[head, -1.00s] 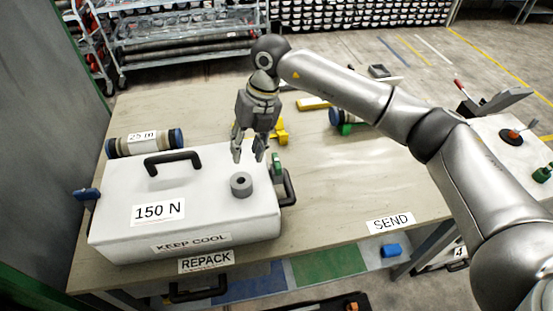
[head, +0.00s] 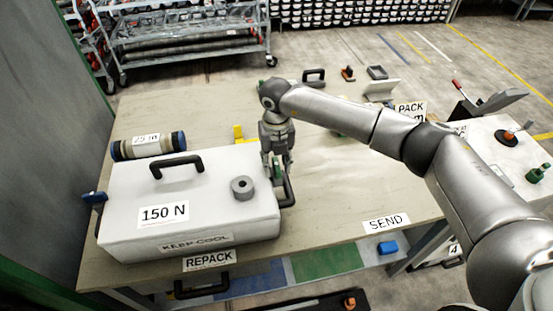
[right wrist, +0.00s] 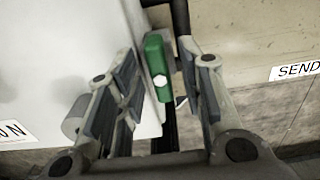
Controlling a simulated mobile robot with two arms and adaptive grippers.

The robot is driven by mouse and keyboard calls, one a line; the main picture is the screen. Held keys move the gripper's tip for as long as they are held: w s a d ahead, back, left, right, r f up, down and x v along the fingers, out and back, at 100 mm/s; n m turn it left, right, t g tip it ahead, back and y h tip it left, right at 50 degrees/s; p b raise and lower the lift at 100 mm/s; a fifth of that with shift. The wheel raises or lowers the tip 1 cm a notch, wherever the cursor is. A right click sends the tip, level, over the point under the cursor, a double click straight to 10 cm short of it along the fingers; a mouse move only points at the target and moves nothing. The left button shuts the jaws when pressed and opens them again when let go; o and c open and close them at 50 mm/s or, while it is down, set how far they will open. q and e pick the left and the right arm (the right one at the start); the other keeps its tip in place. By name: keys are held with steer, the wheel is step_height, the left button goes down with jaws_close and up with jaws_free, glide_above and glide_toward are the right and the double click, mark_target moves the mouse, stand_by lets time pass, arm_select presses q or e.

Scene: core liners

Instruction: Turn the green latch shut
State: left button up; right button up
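A white box (head: 130,190) labelled "150 N" and "KEEP COOL" stands on the table at the left, its lid down. The green latch (right wrist: 155,62) is on the box's right side. In the head view the gripper (head: 277,170) partly hides the latch. My left gripper is out of view.
A black side handle (head: 289,190) is close to the right gripper. A grey ring (head: 242,187) and a black handle (head: 177,164) are on the lid. A blue latch (head: 93,197) is on the box's left side. A core roll (head: 148,146) lies behind.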

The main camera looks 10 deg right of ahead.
steer(key=shift+f, duration=0.4)
jaws_close()
